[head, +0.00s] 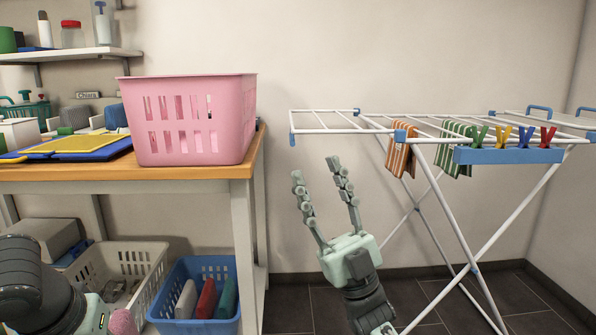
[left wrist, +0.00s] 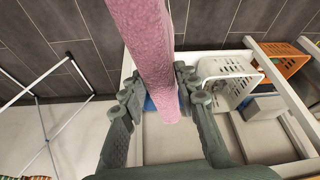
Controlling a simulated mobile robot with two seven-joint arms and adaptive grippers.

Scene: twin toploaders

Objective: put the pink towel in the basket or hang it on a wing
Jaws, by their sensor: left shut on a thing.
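The pink towel (left wrist: 157,60) hangs between the fingers of my left gripper (left wrist: 160,82), which is shut on it; a bit of the towel (head: 122,322) shows at the bottom left of the head view. A pink basket (head: 190,148) stands on the table's right end; its inside is hidden. The white drying rack (head: 440,185) stands at the right with its left wing (head: 325,131) spread out level. My right gripper (head: 315,170) is open and empty, pointing up between the table and the rack.
Orange-striped (head: 401,150) and green-striped (head: 455,150) cloths hang on the rack, near a blue bar (head: 508,156) with several coloured pegs. Under the wooden table (head: 70,177) are a white basket (head: 155,262) and a blue basket (head: 237,270) with things inside. The wall above the rack is clear.

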